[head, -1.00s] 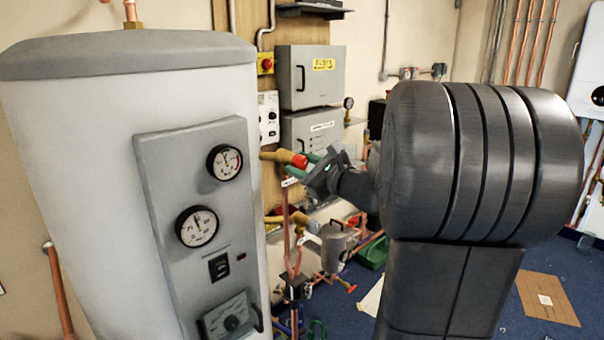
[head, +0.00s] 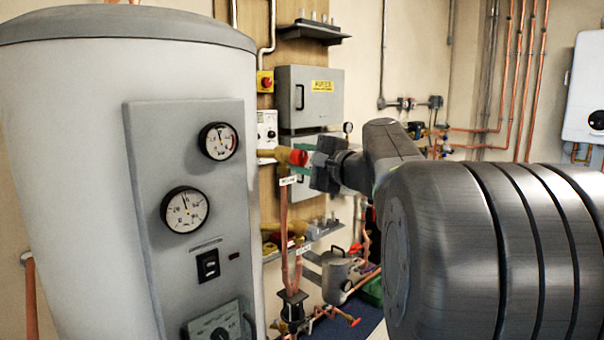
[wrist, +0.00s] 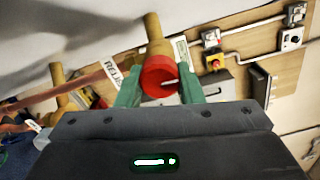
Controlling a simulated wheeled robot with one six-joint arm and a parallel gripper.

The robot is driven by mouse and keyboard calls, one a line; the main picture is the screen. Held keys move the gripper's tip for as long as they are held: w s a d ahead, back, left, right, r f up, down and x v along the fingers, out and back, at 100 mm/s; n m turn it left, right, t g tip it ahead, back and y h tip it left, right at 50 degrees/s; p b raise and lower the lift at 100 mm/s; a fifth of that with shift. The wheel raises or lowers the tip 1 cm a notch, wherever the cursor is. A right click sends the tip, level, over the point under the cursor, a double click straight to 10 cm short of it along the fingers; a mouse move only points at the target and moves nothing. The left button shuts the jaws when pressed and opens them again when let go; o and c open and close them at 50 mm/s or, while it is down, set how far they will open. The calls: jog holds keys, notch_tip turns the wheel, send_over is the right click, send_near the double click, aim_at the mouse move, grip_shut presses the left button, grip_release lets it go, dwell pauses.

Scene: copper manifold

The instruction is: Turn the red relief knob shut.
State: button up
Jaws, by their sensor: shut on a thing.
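The red relief knob (head: 298,157) sits on the end of a brass valve body (head: 272,155) on the copper pipework, just right of the tank. It shows large in the wrist view, a round red knob (wrist: 158,76) with a pale line on its face. My gripper (head: 308,158) reaches it from the right. In the wrist view its green fingers (wrist: 159,87) stand on both sides of the knob and are shut on it. A "RELIEF" label (wrist: 113,72) hangs beside the valve. The knob's far side is hidden.
A large grey tank (head: 70,150) with a gauge panel (head: 150,200) fills the left. Grey boxes (head: 310,95) hang on the wooden board behind the valve. A second brass valve (head: 285,228) and a shelf (head: 320,230) are below. My arm fills the right.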

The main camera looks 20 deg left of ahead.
jog(key=shift+f+n+b, duration=0.1)
jog(key=shift+n+b, duration=0.35)
jog(key=shift+n, duration=0.05)
jog(key=o, duration=1)
jog(key=b+v, duration=0.1)
jog(key=v, duration=1.3)
jog(key=shift+b, duration=0.35)
jog(key=shift+a, duration=0.2)
jog(key=p+x, duration=0.1)
jog(key=x, duration=1.2)
jog(key=shift+w+a+p, duration=0.2)
jog(key=shift+a+p, duration=0.05)
jog(key=shift+p, duration=0.05)
